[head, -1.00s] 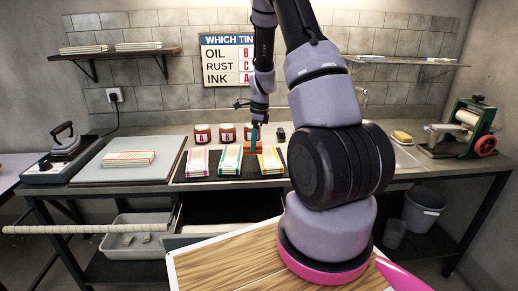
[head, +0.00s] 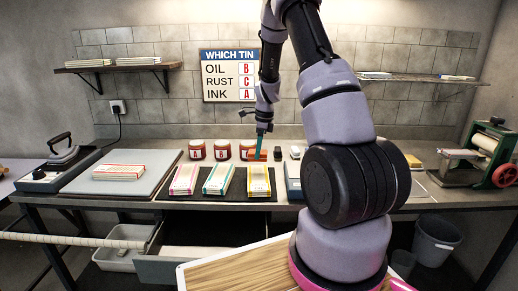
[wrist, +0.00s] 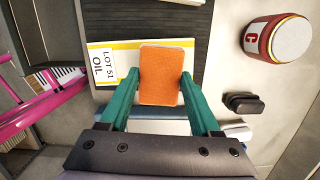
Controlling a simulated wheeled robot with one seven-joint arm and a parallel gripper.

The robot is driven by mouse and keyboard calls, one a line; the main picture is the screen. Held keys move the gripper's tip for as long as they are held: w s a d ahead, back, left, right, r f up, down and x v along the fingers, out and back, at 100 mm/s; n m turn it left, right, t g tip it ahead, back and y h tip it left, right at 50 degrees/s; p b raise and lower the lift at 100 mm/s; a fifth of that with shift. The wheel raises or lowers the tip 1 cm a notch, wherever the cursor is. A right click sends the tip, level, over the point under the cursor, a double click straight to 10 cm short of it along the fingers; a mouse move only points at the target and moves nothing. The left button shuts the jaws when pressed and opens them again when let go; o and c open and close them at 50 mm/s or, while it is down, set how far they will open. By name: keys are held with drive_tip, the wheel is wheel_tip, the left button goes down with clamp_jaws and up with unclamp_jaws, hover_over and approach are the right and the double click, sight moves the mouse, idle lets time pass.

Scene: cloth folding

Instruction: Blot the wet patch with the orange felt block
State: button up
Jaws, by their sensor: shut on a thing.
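My gripper (head: 259,147) is shut on the orange felt block (wrist: 166,76), which is held between its two teal fingers. In the head view the block (head: 257,155) is at the back end of the yellow-edged folded cloth (head: 259,182). In the wrist view the block covers part of this cloth (wrist: 122,58), whose label reads "LOT 51 OIL". I cannot tell whether the block touches the cloth. Pink-edged (head: 185,179) and teal-edged (head: 219,180) cloths lie to its left on the dark mat. No wet patch can be made out.
Several tins (head: 197,150) stand behind the cloths, below a sign (head: 229,75) pairing oil with B, rust with C, ink with A. Left are a grey board (head: 150,165) with a folded cloth and an iron (head: 62,150). A roller press (head: 481,157) stands right. A drawer hangs open below.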

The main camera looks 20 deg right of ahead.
drive_tip(key=shift+f, duration=2.5)
drive_tip(key=shift+f, duration=0.55)
drive_tip(key=shift+r, duration=3.55)
drive_tip(key=shift+f, duration=0.1)
drive_tip(key=shift+f, duration=2.9)
drive_tip(key=shift+f, duration=0.55)
